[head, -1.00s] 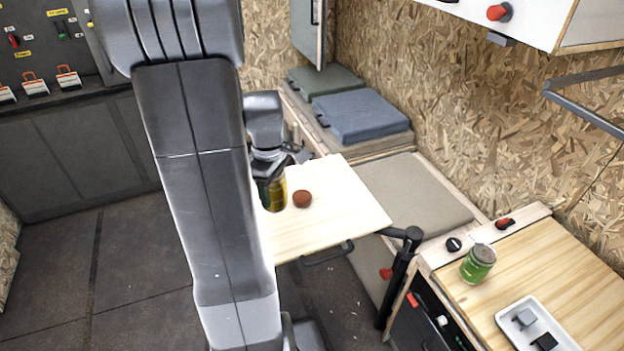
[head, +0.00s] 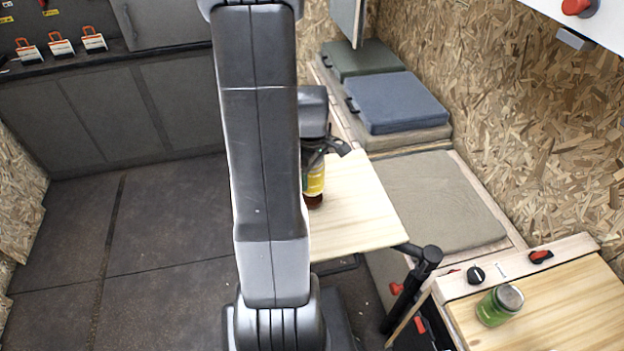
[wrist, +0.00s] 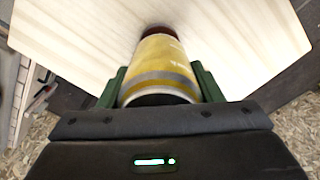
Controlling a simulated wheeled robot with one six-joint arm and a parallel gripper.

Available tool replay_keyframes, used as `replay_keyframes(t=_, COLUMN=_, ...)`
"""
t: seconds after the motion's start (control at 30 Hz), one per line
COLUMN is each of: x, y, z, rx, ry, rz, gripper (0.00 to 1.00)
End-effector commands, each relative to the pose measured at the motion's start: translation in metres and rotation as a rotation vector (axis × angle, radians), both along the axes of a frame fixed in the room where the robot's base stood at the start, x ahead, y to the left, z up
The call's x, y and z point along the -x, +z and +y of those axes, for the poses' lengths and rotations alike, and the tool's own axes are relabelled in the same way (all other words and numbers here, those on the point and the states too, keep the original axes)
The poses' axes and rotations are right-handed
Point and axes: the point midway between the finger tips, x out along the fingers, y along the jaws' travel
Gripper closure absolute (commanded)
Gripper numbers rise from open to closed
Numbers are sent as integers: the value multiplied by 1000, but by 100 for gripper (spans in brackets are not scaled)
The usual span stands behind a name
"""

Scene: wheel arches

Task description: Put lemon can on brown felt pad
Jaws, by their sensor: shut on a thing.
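The lemon can (head: 316,180) is yellow with dark and silver bands, and stands roughly upright over the pale wooden table (head: 360,215). My gripper (head: 318,150) is shut on it from above. In the wrist view the can (wrist: 163,65) sits between the green fingers of my gripper (wrist: 160,82). The brown felt pad (head: 314,201) shows as a small reddish-brown patch at the can's lower end. It also peeks out past the can's far end in the wrist view (wrist: 158,30). The can hides most of it, and I cannot tell whether they touch.
A green can (head: 499,305) stands on the wooden counter (head: 560,310) at the lower right. A black post (head: 412,285) rises beside the table's near right corner. A beige cushioned bench (head: 435,200) and a blue cushion (head: 395,103) lie behind. The table's right part is clear.

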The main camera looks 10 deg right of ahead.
Motion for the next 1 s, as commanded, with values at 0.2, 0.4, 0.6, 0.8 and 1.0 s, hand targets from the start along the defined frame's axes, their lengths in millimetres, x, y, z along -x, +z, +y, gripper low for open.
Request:
replay_keyframes(t=0.2, x=1, y=-25, z=0, rx=0, ry=0, rz=3, gripper=75)
replay_keyframes(t=0.4, x=0, y=-26, z=0, rx=-1, ry=0, rz=1, gripper=75)
replay_keyframes(t=0.6, x=0, y=-30, z=0, rx=-1, ry=0, rz=1, gripper=75)
replay_keyframes(t=0.8, x=0, y=-29, z=0, rx=0, ry=0, rz=1, gripper=19)
replay_keyframes(t=1.0, x=0, y=-28, z=0, rx=0, ry=0, rz=1, gripper=19)
